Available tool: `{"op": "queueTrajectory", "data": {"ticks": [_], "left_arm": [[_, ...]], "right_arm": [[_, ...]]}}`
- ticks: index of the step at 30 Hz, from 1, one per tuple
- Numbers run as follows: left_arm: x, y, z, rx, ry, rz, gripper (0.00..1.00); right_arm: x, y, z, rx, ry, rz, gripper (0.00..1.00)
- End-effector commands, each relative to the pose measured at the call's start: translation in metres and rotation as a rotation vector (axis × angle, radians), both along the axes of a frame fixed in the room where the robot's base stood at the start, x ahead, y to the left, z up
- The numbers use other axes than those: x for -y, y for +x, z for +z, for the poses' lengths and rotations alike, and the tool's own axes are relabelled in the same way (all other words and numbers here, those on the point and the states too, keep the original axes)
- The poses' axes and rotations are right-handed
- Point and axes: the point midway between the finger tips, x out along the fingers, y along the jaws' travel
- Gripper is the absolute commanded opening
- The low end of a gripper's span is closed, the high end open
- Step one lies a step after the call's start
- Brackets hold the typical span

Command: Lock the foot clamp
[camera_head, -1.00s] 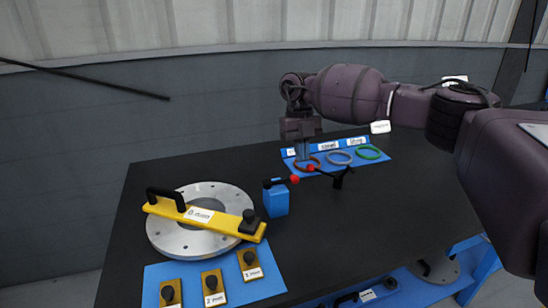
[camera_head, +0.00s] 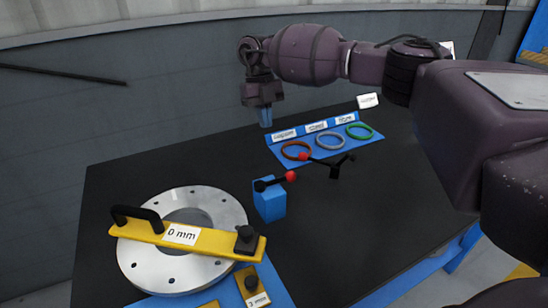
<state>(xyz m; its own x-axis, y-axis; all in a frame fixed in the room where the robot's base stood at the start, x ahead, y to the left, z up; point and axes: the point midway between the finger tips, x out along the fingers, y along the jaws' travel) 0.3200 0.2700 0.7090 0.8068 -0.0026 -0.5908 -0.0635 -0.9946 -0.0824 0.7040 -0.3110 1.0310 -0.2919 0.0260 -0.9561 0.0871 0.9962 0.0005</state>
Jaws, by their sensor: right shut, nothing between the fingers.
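A blue block (camera_head: 270,205) stands on the dark table right of the flange, with a black lever (camera_head: 272,183) on top ending in a red knob (camera_head: 291,176). Behind it to the right is a black forked piece (camera_head: 333,168), with another red knob (camera_head: 303,156) at its left end. I cannot tell which of these is the foot clamp, or whether either is locked. My right gripper (camera_head: 265,119) is shut and empty, pointing down behind the blue block, near the left end of the ring mat, apart from both levers. My left gripper is out of view.
A silver flange (camera_head: 140,262) carries a yellow bar (camera_head: 210,241) marked 0 mm. Orange (camera_head: 287,156), grey and green rings lie on a blue labelled mat (camera_head: 345,152). Yellow blocks with black knobs are at the front. The table's right middle is clear.

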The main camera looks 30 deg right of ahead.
Motion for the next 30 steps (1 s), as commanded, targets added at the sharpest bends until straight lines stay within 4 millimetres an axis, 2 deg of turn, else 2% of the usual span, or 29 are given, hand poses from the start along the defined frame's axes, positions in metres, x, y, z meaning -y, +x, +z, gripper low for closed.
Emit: {"op": "queueTrajectory", "data": {"ticks": [5, 20, 25, 30], "left_arm": [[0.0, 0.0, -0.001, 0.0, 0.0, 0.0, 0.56], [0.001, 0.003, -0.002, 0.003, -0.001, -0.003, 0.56], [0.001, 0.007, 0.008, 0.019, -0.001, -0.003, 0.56], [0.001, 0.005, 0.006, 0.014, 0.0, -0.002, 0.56]], "right_arm": [[0.0, -0.005, -0.015, -0.004, -0.002, 0.001, 0.0], [-0.002, -0.03, -0.098, -0.005, -0.001, 0.0, 0.0], [-0.004, -0.051, -0.097, 0.001, 0.0, 0.0, 0.0], [-0.005, -0.064, -0.101, 0.0, 0.0, 0.0, 0.0]]}}
